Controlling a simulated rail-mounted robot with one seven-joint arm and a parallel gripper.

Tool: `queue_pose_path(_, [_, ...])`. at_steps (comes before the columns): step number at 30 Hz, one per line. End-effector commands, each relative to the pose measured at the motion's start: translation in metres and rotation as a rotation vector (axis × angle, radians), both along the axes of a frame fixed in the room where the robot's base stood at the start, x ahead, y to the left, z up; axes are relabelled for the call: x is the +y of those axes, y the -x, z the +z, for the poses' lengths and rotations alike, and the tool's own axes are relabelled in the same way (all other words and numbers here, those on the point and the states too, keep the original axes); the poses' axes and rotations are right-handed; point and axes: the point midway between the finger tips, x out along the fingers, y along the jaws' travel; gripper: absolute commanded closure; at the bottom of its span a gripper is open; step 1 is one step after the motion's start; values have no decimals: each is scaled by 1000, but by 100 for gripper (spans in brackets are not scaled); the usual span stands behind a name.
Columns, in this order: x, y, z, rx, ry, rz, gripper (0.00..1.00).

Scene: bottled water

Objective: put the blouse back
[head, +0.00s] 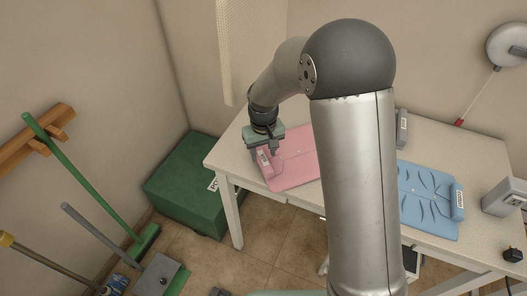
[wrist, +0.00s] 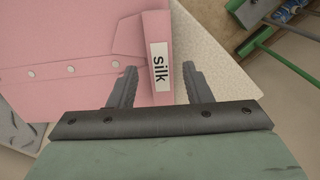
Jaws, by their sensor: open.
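A folded pink blouse (head: 297,167) lies flat on the white table, left of my arm in the head view. It has a raised edge with a white label reading "silk" (wrist: 160,66). In the wrist view the pink blouse (wrist: 75,45) shows a row of pale buttons. My gripper (head: 263,152) is open over the blouse's left end. In the wrist view my gripper (wrist: 160,84) has one finger on each side of the raised edge, with a gap to each side. Whether the fingertips touch the cloth or table is unclear.
A folded blue garment (head: 428,200) lies on the table (head: 477,153) at right, near a grey device (head: 505,197). A green box (head: 178,190) stands on the floor left of the table. Brooms and a dustpan (head: 160,278) are further left. My arm hides the table's middle.

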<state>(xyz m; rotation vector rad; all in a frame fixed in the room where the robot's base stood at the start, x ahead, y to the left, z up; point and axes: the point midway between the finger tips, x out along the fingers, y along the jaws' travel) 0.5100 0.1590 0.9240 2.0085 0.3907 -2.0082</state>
Motion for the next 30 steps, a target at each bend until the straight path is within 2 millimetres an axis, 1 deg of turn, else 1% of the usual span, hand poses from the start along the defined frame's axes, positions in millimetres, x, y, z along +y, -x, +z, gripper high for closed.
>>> queue_pose_path(1, [0,-1,11,-5,-2,0,55])
queue_pose_path(2, [1,-2,16,-6,-2,0,55])
queue_pose_path(9, [0,-1,70,-5,-2,0,55])
queue_pose_path(12, [0,-1,90,-5,-2,0,55])
queue_pose_path(15, [0,-1,106,-4,-2,0,55])
queue_pose_path(19, [0,0,117,-2,-1,0,55])
queue_pose_path(25, [-1,1,122,-1,0,-3,55])
queue_pose_path(26, [-4,3,123,-2,0,-7,55])
queue_pose_path(28, [-17,15,129,-7,0,-29,55])
queue_pose_path(29, [-26,23,132,-9,1,-43,55])
queue_pose_path(30, [-40,37,136,-12,0,-67,55])
